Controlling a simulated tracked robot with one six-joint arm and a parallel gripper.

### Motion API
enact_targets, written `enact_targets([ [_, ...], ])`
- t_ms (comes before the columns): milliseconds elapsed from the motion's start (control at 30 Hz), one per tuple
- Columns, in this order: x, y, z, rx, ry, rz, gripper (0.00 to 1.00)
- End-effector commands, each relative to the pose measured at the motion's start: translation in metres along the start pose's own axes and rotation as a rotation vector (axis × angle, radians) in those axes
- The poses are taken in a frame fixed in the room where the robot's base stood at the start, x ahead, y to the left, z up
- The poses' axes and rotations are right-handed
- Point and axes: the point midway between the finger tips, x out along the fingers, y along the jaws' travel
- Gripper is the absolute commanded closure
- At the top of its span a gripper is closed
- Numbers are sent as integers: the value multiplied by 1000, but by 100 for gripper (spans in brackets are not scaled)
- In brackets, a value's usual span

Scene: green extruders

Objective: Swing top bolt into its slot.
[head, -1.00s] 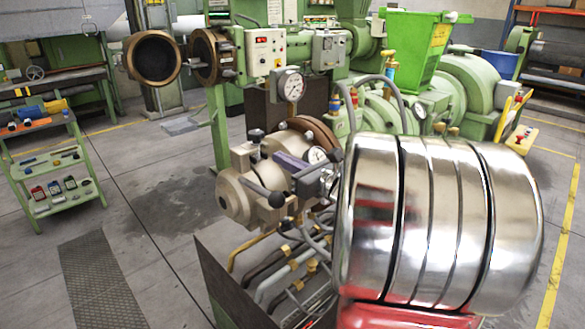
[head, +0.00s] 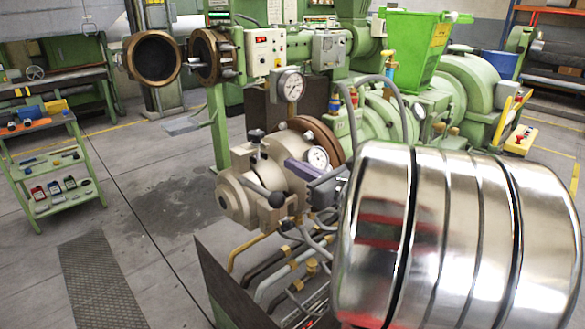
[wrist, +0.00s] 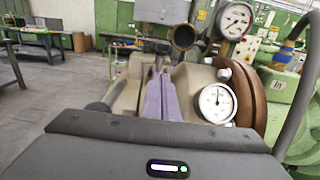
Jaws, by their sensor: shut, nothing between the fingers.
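The beige round extruder head (head: 235,200) stands at the middle of the head view. A short bolt with a dark knob (head: 257,136) sticks up at its top; it looks like the top bolt. Its slot is too small to make out. Another bolt with a dark knob (head: 277,199) points out at the front. My gripper (head: 290,165) has purple-grey fingers, shut and empty, over the head's upper right side, right of and below the top knob. In the wrist view the fingers (wrist: 160,76) lie together, pointing at the head; I cannot tell whether they touch it.
A white dial gauge (head: 317,158) sits close to the right of my fingers, and a larger gauge (head: 290,86) stands above. A brown flange ring (head: 318,137) lies behind the head. Hoses and pipes (head: 285,265) run below. Open floor (head: 160,200) is at the left.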

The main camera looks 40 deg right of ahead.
Motion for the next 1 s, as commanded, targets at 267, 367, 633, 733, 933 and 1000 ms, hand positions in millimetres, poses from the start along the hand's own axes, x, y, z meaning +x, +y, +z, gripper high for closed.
enact_targets([
  [267,-20,-1,0,0,0,-2,100],
  [367,-23,0,0,-1,-1,0,100],
  [633,-24,0,0,0,0,0,100],
  [733,-24,0,0,0,0,0,100],
  [933,-24,0,0,0,0,0,100],
  [1000,-24,0,0,0,0,0,100],
])
